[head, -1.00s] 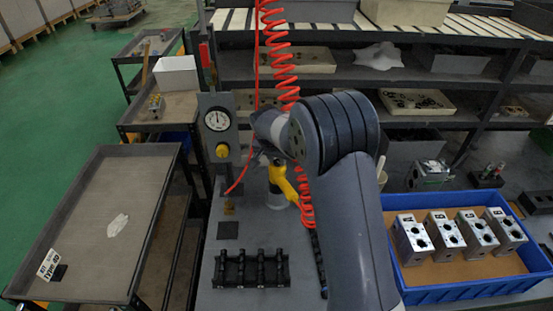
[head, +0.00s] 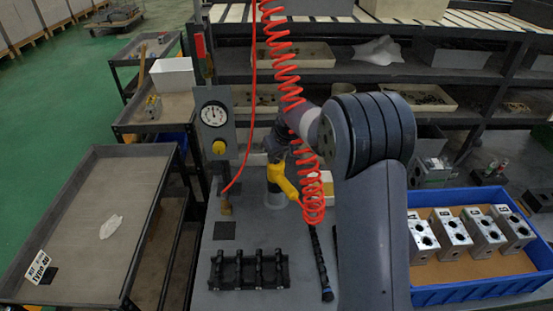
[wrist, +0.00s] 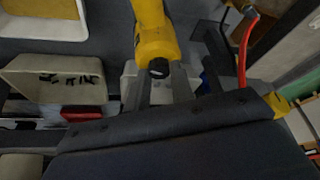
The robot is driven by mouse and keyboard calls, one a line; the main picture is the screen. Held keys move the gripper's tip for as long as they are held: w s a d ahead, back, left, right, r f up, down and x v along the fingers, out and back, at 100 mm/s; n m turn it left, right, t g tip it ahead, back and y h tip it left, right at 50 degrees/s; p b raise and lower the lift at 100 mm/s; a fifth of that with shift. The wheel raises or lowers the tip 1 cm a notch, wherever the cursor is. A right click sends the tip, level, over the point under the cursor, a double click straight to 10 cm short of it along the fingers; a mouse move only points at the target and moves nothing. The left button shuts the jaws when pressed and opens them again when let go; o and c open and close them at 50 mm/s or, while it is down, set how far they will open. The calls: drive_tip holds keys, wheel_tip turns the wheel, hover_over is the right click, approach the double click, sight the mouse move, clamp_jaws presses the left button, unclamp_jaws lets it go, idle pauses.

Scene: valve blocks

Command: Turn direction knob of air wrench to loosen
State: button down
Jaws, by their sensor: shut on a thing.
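The yellow air wrench (head: 283,182) stands upright on the grey bench, with the red coiled hose (head: 292,95) hanging beside it. In the wrist view the wrench's yellow body (wrist: 154,32) comes down from the top, with its black direction knob (wrist: 158,69) at the near end. My gripper (wrist: 160,82) has its two dark fingers on either side of the knob and is shut on it. In the head view my gripper (head: 277,150) is at the top of the wrench, partly hidden by the hose. Which way the knob is set cannot be seen.
A pressure gauge (head: 214,115) on a post stands left of the wrench. A black rack (head: 248,271) and a dark rod (head: 321,264) lie in front. A blue tray (head: 480,292) holds several metal valve blocks at the right. Shelves with bins stand behind.

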drive_tip(key=n, duration=0.2)
drive_tip(key=n+g+y+b, duration=0.1)
drive_tip(key=shift+w+d+f+n+b, duration=0.1)
drive_tip(key=shift+w+d+n+b, duration=0.1)
drive_tip(key=shift+n+b, duration=0.15)
drive_tip(key=shift+w+d+n+g+y+b, duration=0.1)
drive_tip(key=shift+n+g+y+b, duration=0.35)
drive_tip(key=shift+n, duration=1.5)
drive_tip(key=shift+g, duration=0.25)
drive_tip(key=c, duration=1.2)
unclamp_jaws()
drive_tip(key=v, duration=1.1)
drive_tip(key=shift+b, duration=0.4)
drive_tip(key=shift+f, duration=0.1)
